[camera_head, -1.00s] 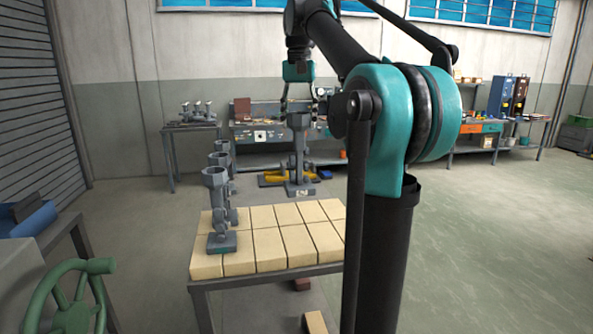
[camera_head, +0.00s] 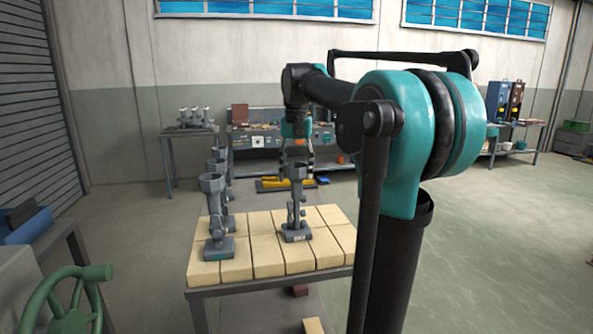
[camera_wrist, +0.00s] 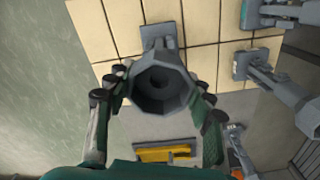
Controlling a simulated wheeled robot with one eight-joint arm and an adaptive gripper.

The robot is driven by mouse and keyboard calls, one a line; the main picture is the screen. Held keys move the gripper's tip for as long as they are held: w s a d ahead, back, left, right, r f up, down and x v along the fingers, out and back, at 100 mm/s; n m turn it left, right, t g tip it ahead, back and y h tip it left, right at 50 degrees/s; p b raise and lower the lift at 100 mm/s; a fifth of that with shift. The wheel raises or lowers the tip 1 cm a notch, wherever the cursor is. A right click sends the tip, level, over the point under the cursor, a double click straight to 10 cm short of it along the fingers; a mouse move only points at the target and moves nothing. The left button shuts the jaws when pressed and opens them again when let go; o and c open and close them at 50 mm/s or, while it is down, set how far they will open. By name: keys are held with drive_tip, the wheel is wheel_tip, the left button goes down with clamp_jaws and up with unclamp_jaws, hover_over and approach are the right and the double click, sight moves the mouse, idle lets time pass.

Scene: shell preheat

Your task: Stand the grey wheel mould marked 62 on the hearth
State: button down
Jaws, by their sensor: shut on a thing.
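A grey wheel mould with a cup-shaped top (camera_head: 297,203) stands upright at the middle of the pale brick hearth (camera_head: 268,252). Its foot looks to be on or just above the bricks; contact is not certain. My gripper (camera_head: 297,172) is shut around the mould's cup from above. In the wrist view, the cup (camera_wrist: 160,82) sits between the two fingers of my gripper (camera_wrist: 160,95), with its foot over the bricks (camera_wrist: 110,28). No number 62 is legible on it.
Several similar grey moulds stand in a row along the hearth's left side, the front one (camera_head: 216,225) nearest. A green handwheel (camera_head: 65,305) is at lower left. A yellow item (camera_head: 285,184) lies behind. Hearth bricks to the right of the held mould are bare.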

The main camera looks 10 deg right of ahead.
drive_tip(key=c, duration=0.6)
unclamp_jaws()
